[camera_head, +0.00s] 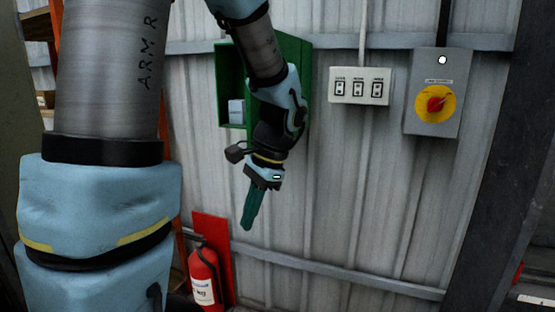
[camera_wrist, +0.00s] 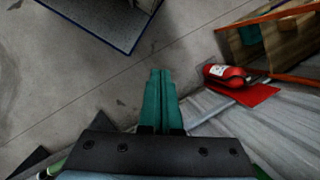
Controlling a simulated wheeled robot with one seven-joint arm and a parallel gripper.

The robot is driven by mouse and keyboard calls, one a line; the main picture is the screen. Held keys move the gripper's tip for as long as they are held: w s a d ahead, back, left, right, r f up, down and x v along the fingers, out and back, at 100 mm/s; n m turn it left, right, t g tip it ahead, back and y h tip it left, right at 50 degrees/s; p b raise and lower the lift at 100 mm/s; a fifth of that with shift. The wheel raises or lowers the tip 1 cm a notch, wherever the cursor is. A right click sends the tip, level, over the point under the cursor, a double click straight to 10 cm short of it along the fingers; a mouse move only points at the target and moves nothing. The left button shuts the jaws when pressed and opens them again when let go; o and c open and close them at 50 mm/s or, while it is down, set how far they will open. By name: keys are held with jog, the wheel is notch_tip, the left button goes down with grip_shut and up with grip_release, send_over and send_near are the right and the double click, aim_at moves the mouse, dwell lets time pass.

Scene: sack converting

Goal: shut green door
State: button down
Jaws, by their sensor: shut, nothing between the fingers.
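A green wall cabinet (camera_head: 222,88) hangs on the corrugated wall in the head view. Its left part shows an open interior with a pale box (camera_head: 236,110) inside. My arm covers its middle. A green panel (camera_head: 298,52) shows at its right; I cannot tell whether this is the door or the cabinet's side. My gripper (camera_head: 247,226) points down below the cabinet, with its teal fingers together and empty. The fingers also show closed in the wrist view (camera_wrist: 160,74), pointing over the floor. No door is clearly visible in the wrist view.
A red fire extinguisher (camera_head: 204,275) stands low on the left, in front of a red board (camera_head: 212,225). A switch box (camera_head: 359,86) and a grey box with a yellow and red rotary switch (camera_head: 435,103) are on the wall to the right. A dark post stands far right.

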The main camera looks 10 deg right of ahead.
jog(key=d+r+m+t+y, duration=0.6)
jog(key=d+r+m, duration=0.6)
jog(key=d+r, duration=0.35)
jog(key=a+r+p+x, duration=0.1)
jog(key=p+x, duration=0.3)
jog(key=x, duration=0.9)
jog(key=shift+a+r+p, duration=0.3)
jog(key=shift+a+r, duration=0.1)
jog(key=shift+r, duration=0.25)
jog(key=shift+w+a, duration=0.1)
jog(key=shift+w, duration=0.05)
